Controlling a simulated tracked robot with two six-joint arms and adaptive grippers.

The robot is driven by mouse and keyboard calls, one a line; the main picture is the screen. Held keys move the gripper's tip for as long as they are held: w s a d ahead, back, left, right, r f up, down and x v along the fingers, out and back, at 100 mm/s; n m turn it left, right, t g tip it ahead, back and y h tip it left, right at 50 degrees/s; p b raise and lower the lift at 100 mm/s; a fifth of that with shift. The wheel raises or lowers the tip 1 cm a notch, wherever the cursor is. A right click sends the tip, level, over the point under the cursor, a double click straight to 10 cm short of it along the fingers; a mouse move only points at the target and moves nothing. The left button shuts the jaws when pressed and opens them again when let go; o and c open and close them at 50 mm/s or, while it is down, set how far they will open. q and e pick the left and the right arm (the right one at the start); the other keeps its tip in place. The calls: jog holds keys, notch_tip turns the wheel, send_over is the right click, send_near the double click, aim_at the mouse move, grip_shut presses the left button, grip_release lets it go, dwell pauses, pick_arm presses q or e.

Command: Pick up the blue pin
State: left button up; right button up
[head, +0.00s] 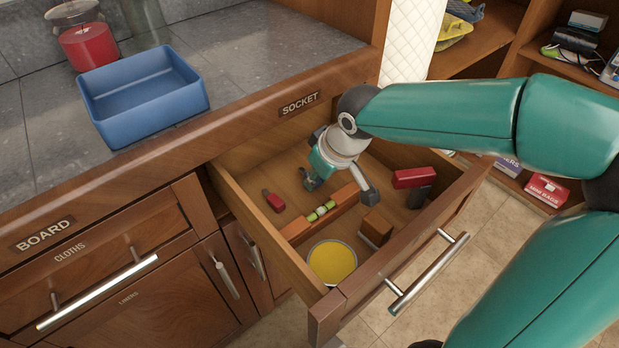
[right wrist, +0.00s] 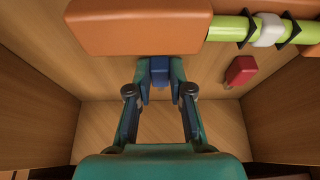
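The blue pin (right wrist: 160,72) shows between the two fingertips of my right gripper (right wrist: 161,80) in the right wrist view, with a fingertip against each side. In the head view the right gripper (head: 314,178) reaches down into the open drawer (head: 270,245), on its far left side. Only a little blue shows there at the fingertips, and most of the pin is hidden. I cannot tell whether the pin touches the drawer floor. My left gripper is not in view.
Beside the gripper are a red piece (head: 274,201) and a wooden bar with a green rod (head: 321,211). A yellow disc (head: 332,262), a brown block (head: 375,228) and a red block (head: 414,178) are also in the drawer. A blue tray (head: 145,98) stands on the counter.

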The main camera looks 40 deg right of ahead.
grip_shut()
jog(key=shift+r, duration=0.1)
